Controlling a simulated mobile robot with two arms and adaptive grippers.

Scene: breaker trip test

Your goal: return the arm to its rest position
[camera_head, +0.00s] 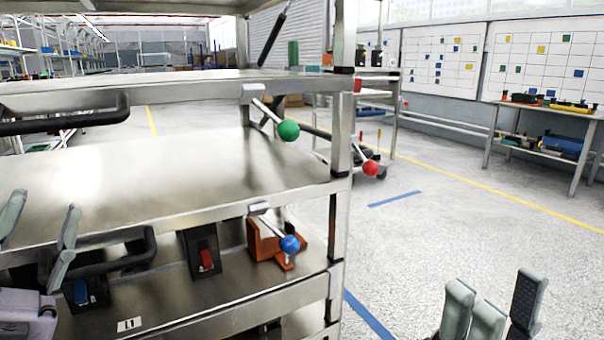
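My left gripper (45,207) is at the lower left, in front of the metal rack. Its two grey fingers stand apart with nothing visible between them. My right gripper (495,280) is at the bottom right, over the open floor and away from the rack. Its fingers point up and are apart, with nothing seen between them; its lower part is cut off by the frame. On the rack's lower shelf are a black breaker with a red switch (206,259) and one with a blue switch (81,292), close to the right of my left gripper.
The metal rack (120,188) fills the left side. Levers with a green ball (288,130), a blue ball (290,243) and a red ball (370,168) stick out near its right post. Floor (430,230) to the right is clear. A workbench (545,107) stands far right.

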